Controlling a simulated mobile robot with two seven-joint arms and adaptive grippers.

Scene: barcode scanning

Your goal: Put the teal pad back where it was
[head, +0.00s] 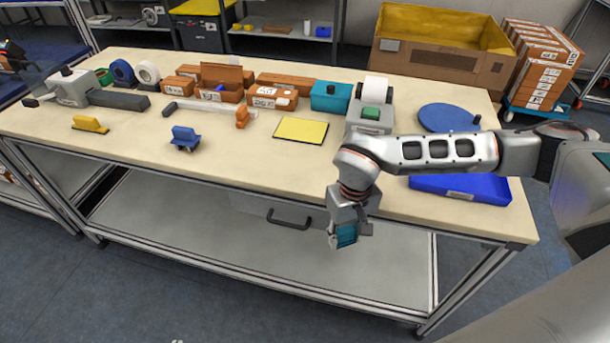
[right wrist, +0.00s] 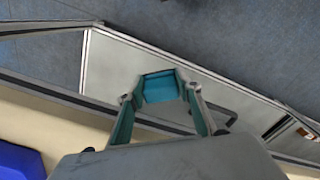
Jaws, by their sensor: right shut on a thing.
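The teal pad (head: 346,236) is in my right gripper (head: 348,232), which hangs in front of the table's front edge, below the tabletop. In the right wrist view the teal pad (right wrist: 160,87) shows between the fingertips of my right gripper (right wrist: 160,100), with the lower shelf and floor behind it. Teal strips also show along the inner sides of the fingers there. My right gripper is shut on the pad and holds it clear of the table.
The table (head: 250,165) holds a yellow pad (head: 301,130), a teal box (head: 331,95), a label printer (head: 371,120), a blue disc (head: 449,118), a blue tray (head: 460,188) and a blue stamp-like piece (head: 185,138). A drawer handle (head: 288,217) is under the tabletop. The tabletop's front middle is clear.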

